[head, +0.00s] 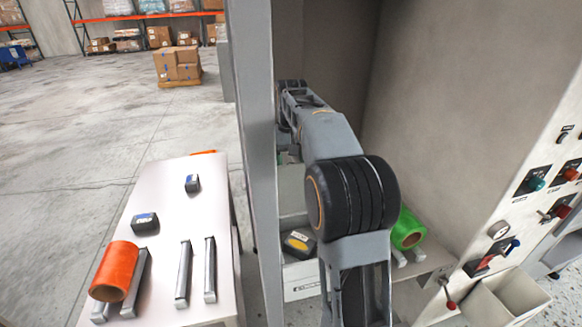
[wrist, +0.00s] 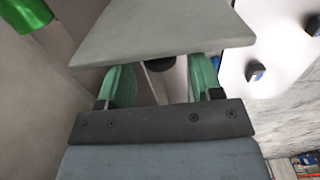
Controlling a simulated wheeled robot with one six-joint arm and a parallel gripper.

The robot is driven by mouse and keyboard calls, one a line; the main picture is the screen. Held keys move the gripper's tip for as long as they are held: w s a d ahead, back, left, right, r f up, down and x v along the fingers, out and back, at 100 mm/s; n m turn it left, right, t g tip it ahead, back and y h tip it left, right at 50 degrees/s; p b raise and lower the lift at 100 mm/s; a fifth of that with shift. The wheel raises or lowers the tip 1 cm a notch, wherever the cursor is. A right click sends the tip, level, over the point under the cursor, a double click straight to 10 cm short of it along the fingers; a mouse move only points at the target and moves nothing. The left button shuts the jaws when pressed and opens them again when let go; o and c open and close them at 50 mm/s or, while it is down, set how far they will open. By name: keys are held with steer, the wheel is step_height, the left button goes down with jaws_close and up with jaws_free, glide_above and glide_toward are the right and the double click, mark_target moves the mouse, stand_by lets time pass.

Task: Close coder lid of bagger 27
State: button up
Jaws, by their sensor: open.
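In the wrist view my gripper (wrist: 161,78) is open, with its two green fingers apart. A flat grey plate (wrist: 165,35) lies across the finger ends and hides their tips. It may be the coder lid, but I cannot tell for sure, nor whether the fingers touch it. A dark round part (wrist: 160,63) shows between the fingers, below the plate's edge. In the head view my arm reaches into the grey machine bay, and its own links hide the gripper. No bagger number is readable.
A green roll (head: 407,229) and a black box with a yellow label (head: 299,243) sit low in the bay. A grey post (head: 252,130) stands left of my arm; a control panel (head: 530,200) is at right.

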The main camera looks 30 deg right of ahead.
mark_target(292, 187)
steer(key=shift+f, duration=1.15)
jaws_close()
